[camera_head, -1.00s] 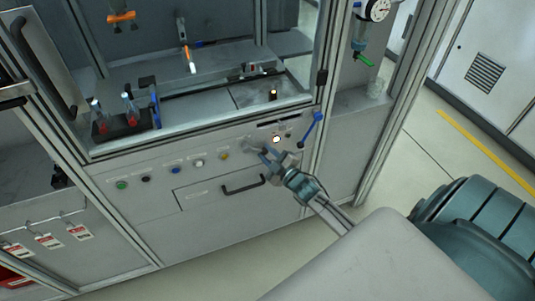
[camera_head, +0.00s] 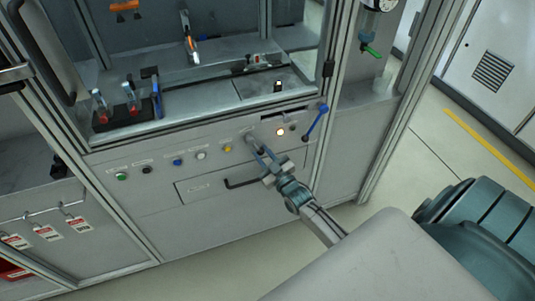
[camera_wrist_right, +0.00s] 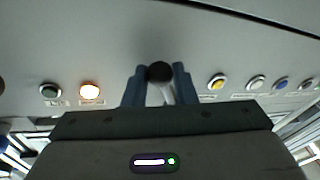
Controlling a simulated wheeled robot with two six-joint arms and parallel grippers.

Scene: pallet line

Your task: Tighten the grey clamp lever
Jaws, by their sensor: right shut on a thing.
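The grey clamp lever (camera_head: 252,141) is on the front panel of the machine, between the yellow button and the lit white button. It slants down and to the right in the head view. My right gripper (camera_head: 263,156) is shut on its free end. In the right wrist view, the lever's dark round end (camera_wrist_right: 160,72) and pale shaft sit between the two blue-grey fingers of my right gripper (camera_wrist_right: 160,88). The fingers hide part of the lever. My left gripper is not in view.
A blue lever (camera_head: 317,121) stands to the right on the panel. A yellow button (camera_head: 227,149) and a lit button (camera_head: 281,132) flank the grey lever. A dark drawer handle (camera_head: 242,183) is just below. Red-and-white tags (camera_head: 47,232) hang at the lower left.

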